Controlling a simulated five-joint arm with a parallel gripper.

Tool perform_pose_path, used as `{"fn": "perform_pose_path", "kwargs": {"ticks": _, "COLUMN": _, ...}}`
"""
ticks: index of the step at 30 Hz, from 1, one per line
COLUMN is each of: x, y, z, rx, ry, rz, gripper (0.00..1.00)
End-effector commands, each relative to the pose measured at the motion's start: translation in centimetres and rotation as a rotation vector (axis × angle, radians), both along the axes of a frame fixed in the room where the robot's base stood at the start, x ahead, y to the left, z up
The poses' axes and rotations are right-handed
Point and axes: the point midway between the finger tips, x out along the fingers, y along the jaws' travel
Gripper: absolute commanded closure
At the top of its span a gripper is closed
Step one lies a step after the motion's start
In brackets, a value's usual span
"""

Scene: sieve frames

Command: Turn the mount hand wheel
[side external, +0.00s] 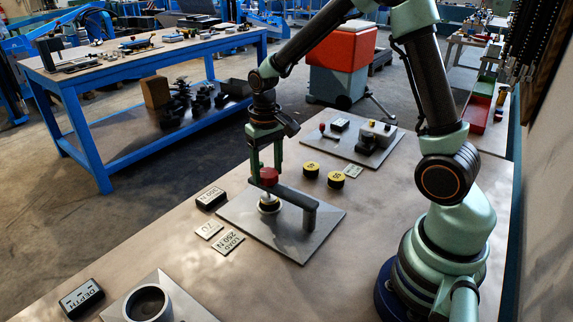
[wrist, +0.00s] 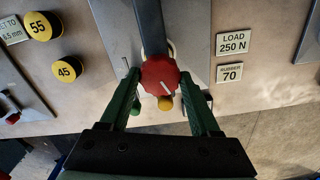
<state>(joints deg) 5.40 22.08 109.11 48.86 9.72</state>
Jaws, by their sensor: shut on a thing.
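The red hand wheel (side external: 268,174) sits on top of the mount, at the end of a dark arm (side external: 296,198) that rises from a grey plate (side external: 317,236). In the wrist view the wheel (wrist: 158,72) carries a white pointer line that slants down to the right. My gripper (wrist: 160,80) comes down from above, with a green finger on each side of the wheel, shut on it. It also shows in the side view (side external: 266,165). A pale round piece (side external: 269,206) lies under the wheel, partly hidden. A small yellow knob (wrist: 165,103) shows beside the wheel.
Labels reading LOAD 250 N (side external: 228,243) and 70 (side external: 208,230) lie beside the plate. Two yellow-topped weights (side external: 336,180) stand behind it. A second plate with devices (side external: 345,145) lies farther back. A DEPTH box (side external: 82,298) and a ring (side external: 148,304) are at front left.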

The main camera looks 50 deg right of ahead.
Motion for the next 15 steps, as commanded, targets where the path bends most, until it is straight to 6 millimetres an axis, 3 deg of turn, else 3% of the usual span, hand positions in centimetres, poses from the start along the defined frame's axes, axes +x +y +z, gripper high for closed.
{"fn": "perform_pose_path", "kwargs": {"ticks": 1, "x": 0.09, "y": 0.0, "z": 0.1, "rx": 0.0, "ry": -0.003, "rz": 0.001, "gripper": 0.33}}
{"fn": "perform_pose_path", "kwargs": {"ticks": 3, "x": 0.09, "y": 0.0, "z": 0.09, "rx": 0.0, "ry": -0.003, "rz": 0.001, "gripper": 0.06}}
{"fn": "perform_pose_path", "kwargs": {"ticks": 15, "x": 0.07, "y": -0.02, "z": 0.48, "rx": -0.001, "ry": -0.002, "rz": 0.001, "gripper": 0.06}}
